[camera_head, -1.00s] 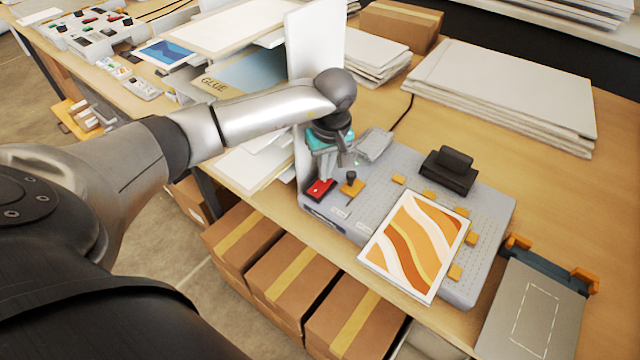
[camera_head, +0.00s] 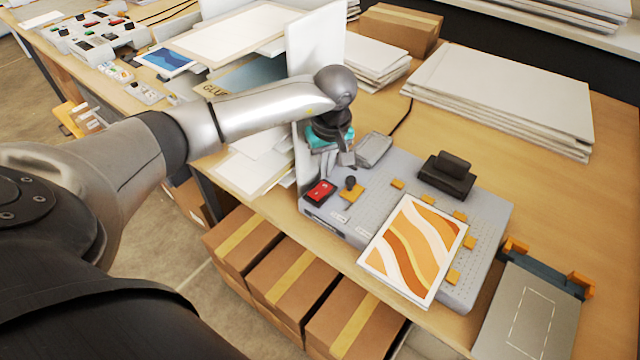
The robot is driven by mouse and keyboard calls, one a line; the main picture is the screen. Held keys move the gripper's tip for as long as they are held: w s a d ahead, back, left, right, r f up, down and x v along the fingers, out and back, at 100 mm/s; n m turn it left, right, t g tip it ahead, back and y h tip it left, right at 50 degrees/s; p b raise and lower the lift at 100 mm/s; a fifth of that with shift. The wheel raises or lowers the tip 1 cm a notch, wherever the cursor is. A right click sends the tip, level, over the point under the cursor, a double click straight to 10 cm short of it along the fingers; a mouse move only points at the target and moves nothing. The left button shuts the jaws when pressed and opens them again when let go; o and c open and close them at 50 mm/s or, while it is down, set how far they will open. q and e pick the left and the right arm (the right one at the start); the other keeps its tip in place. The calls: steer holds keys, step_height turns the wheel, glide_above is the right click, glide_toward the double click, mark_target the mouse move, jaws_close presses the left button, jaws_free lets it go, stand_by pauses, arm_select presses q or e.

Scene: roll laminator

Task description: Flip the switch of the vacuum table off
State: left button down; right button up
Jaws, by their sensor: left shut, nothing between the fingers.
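The vacuum table (camera_head: 400,215) is a grey perforated slab on the wooden bench. A red switch (camera_head: 320,191) in a dark frame sits at its left corner, and its face is in clear view. I cannot tell the switch's position for sure. My left gripper (camera_head: 347,158) points down just above and behind the switch, apart from it. Its fingers are shut with nothing between them. My right gripper is not in view.
A small black knob on an orange base (camera_head: 350,188) stands right beside the switch. An orange-and-white striped print (camera_head: 414,248) lies on the table's front. A black block (camera_head: 446,177) sits at its back. A white upright panel (camera_head: 313,60) stands behind my left arm.

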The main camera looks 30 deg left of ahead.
mark_target(325, 186)
arm_select(q)
step_height(325, 186, up, 4)
steer(key=shift+r+p, duration=0.15)
steer(key=shift+p, duration=1.1)
